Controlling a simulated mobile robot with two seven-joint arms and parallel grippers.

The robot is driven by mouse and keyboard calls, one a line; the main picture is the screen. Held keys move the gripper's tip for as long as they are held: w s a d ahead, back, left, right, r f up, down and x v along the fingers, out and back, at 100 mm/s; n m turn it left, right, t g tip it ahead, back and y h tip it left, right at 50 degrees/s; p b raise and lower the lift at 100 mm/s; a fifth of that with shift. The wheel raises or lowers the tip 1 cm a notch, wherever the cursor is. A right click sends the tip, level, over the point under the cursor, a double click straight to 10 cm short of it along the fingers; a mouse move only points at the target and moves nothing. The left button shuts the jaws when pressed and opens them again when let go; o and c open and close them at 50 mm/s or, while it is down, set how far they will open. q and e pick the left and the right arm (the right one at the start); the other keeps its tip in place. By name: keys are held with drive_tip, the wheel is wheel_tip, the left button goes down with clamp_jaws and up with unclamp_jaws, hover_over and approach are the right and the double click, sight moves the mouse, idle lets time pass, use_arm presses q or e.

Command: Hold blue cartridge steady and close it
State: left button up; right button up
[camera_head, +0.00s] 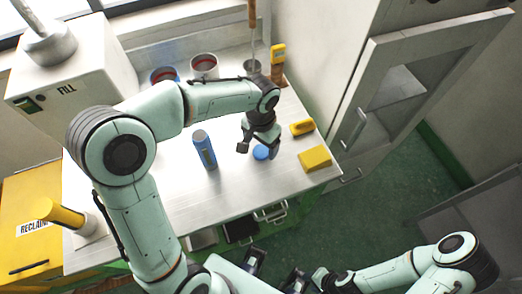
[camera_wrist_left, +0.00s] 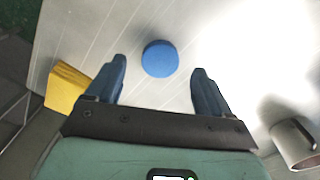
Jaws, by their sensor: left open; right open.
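The blue cartridge (camera_head: 204,152) stands upright on the light workbench, left of my left gripper (camera_head: 259,148). Its upper end looks grey. A round blue cap (camera_head: 261,153) lies on the bench, apart from the cartridge. My left gripper is open and points down over the cap. In the left wrist view the cap (camera_wrist_left: 160,58) shows between and beyond the spread, empty fingertips (camera_wrist_left: 159,70). My right gripper (camera_head: 275,269) is open and empty at the bottom of the head view, in front of the bench.
A yellow block (camera_head: 315,158) and a yellow tool (camera_head: 301,128) lie right of the cap. Metal cups (camera_head: 204,66) stand at the back, near the FILL machine (camera_head: 75,85). A yellow RECLAIM box (camera_head: 28,225) is at the left. The bench is clear between cartridge and cap.

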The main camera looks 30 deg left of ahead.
sight(261, 151)
use_arm(q)
drive_tip(key=shift+f, duration=1.55)
use_arm(e)
drive_tip(key=shift+f, duration=0.15)
use_arm(q)
drive_tip(key=c, duration=1.1)
drive_tip(key=shift+r, duration=0.15)
wheel_tip(261, 151, up, 20)
drive_tip(key=p, duration=0.3)
use_arm(e)
drive_tip(key=r, duration=0.1)
drive_tip(key=w+r, duration=0.1)
drive_tip(key=r, duration=0.1)
drive_tip(key=shift+w+r, duration=0.2)
drive_tip(key=shift+r, duration=0.05)
drive_tip(key=o, duration=0.6)
